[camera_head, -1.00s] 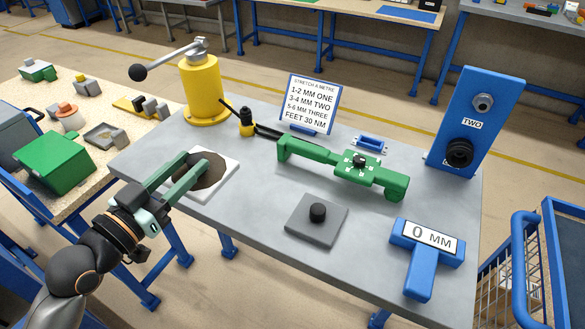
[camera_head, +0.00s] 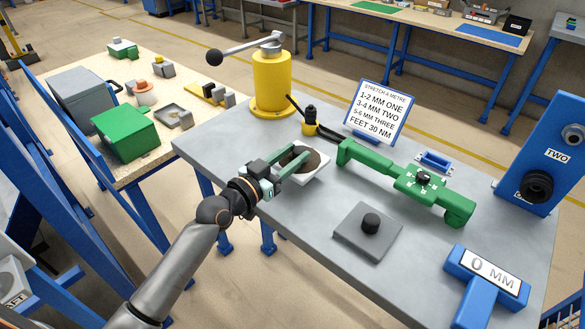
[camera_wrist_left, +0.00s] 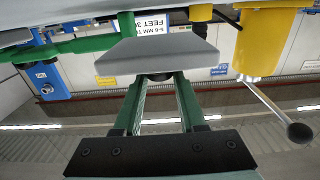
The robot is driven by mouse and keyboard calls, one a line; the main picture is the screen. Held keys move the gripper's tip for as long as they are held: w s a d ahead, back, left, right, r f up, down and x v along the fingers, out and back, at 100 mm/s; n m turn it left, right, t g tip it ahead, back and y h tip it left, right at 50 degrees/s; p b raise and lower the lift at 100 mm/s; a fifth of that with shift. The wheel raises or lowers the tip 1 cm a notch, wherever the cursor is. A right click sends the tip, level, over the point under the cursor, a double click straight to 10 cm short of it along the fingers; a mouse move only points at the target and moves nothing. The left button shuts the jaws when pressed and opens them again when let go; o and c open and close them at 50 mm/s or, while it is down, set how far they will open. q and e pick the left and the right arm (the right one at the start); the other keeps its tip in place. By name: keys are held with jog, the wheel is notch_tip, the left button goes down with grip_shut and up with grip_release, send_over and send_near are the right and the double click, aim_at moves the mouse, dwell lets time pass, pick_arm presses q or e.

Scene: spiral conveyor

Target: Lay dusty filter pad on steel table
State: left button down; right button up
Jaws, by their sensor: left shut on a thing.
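The dusty filter pad (camera_head: 312,160), a pale square with a dark brown round patch, is at the left part of the grey steel table (camera_head: 310,212) in the head view. My left gripper (camera_head: 298,161) is shut on it, its green fingers reaching over the patch from the left. In the left wrist view the pad (camera_wrist_left: 158,57) shows as a grey slab at the fingertips (camera_wrist_left: 158,78), with a dark part between them. I cannot tell whether the pad touches the tabletop or is just above it. My right gripper is not in view.
A yellow cylinder with a lever (camera_head: 272,85) stands behind the pad. A green tool (camera_head: 410,185), a grey plate with a black knob (camera_head: 368,230), a sign (camera_head: 375,112) and a blue gauge (camera_head: 485,285) occupy the table. Bare steel lies in front of the pad.

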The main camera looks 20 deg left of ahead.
pick_arm(q)
jog(key=shift+f+b, duration=0.6)
jog(key=shift+f, duration=1.15)
jog(key=shift+c, duration=2.4)
grip_release()
jog(key=shift+r, duration=0.1)
jog(key=v, duration=1.2)
jog(key=shift+r, duration=0.1)
